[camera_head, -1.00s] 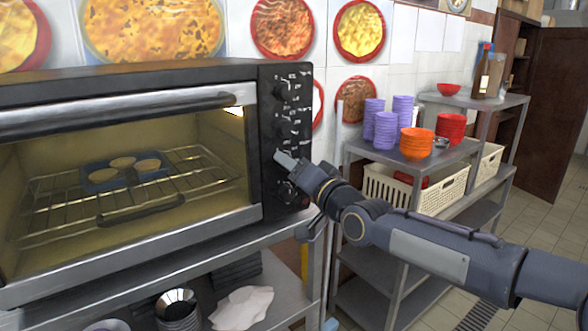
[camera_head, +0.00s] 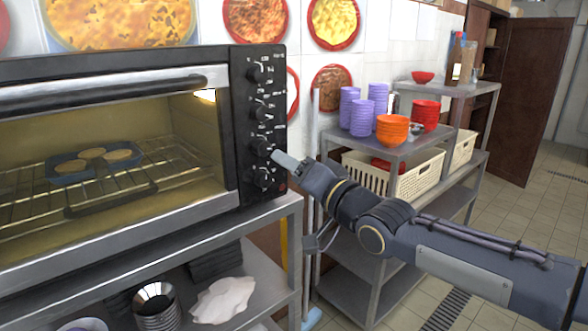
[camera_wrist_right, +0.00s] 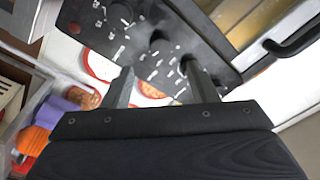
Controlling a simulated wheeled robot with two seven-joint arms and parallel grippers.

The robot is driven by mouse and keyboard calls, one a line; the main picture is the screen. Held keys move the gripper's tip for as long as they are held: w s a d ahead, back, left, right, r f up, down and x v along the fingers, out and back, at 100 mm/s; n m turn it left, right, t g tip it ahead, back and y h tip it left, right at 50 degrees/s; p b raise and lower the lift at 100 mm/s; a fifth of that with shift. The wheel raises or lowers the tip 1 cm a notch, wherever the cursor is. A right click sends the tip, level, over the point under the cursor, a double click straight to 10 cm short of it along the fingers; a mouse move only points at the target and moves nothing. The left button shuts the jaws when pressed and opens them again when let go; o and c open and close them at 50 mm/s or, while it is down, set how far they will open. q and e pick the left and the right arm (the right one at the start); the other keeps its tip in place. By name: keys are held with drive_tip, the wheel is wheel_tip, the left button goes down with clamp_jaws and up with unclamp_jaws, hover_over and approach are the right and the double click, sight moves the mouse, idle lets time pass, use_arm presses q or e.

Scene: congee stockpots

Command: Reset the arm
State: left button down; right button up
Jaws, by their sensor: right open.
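My right gripper (camera_head: 290,162) is in front of the oven's black control panel (camera_head: 257,120), near the lower knobs. In the right wrist view its two fingers (camera_wrist_right: 162,88) are spread apart with nothing between them, and the panel with its knobs (camera_wrist_right: 150,40) lies beyond them. Whether a finger touches a knob I cannot tell. The oven (camera_head: 110,215) is lit inside, and a blue tray (camera_head: 68,170) with several round pastries sits on its wire rack. My left gripper does not show.
To the right, a metal shelf (camera_head: 385,150) holds purple cups (camera_head: 362,115), orange bowls (camera_head: 391,130), red bowls (camera_head: 425,115) and a white basket (camera_head: 415,178). Metal bowls (camera_head: 157,300) and a white cloth (camera_head: 222,298) lie on the shelf under the oven. Open floor (camera_head: 540,220) is at right.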

drive_tip(key=shift+f, duration=0.1)
drive_tip(key=s+d+f+g+h, duration=0.5)
drive_tip(key=s+d+f+h, duration=0.3)
drive_tip(key=s+d+f, duration=0.6)
drive_tip(key=s+d+f+g, duration=0.1)
drive_tip(key=s+f+g, duration=0.1)
drive_tip(key=s+f, duration=0.4)
drive_tip(key=s+d+f+g+y, duration=0.1)
drive_tip(key=s+f+g, duration=0.2)
drive_tip(key=s+f, duration=0.3)
drive_tip(key=s, duration=0.5)
drive_tip(key=shift+s+f, duration=0.2)
drive_tip(key=shift+f, duration=0.1)
drive_tip(key=shift+w, duration=0.1)
